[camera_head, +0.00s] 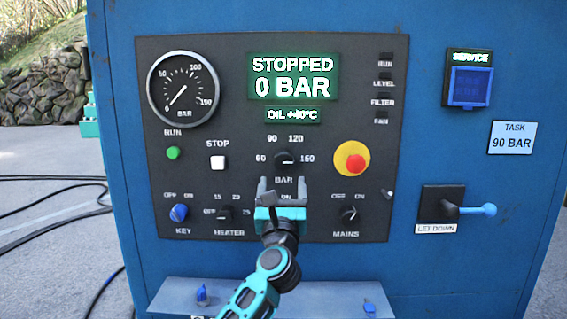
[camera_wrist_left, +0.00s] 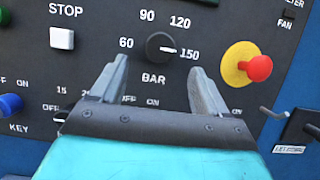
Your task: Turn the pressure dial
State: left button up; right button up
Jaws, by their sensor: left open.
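The pressure dial (camera_head: 285,160) is a small black knob on the dark control panel, with 60, 90, 120 and 150 around it and BAR below. Its white mark points right, toward 150, and it also shows in the left wrist view (camera_wrist_left: 160,46). My left gripper (camera_head: 281,188) is open and empty just below the dial in the head view. In the left wrist view its two grey fingers (camera_wrist_left: 158,72) are spread either side of the BAR label, with the dial beyond and between their tips. The fingers do not appear to touch the dial. My right gripper is out of view.
A yellow-and-red stop button (camera_head: 352,160) sits right of the dial. The display (camera_head: 293,77) reads STOPPED, 0 BAR. A task plate (camera_head: 512,138) reads 90 BAR. The white STOP button (camera_head: 218,162) is left; the MAINS switch (camera_head: 348,213) is lower right. A ledge (camera_head: 240,296) juts out below.

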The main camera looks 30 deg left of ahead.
aim_at(284, 163)
pick_arm(q)
jog(key=x, duration=0.8)
jog(key=shift+w+a+r, duration=0.15)
jog(key=shift+w, duration=0.2)
jog(key=shift+c, duration=0.3)
jog(key=c, duration=1)
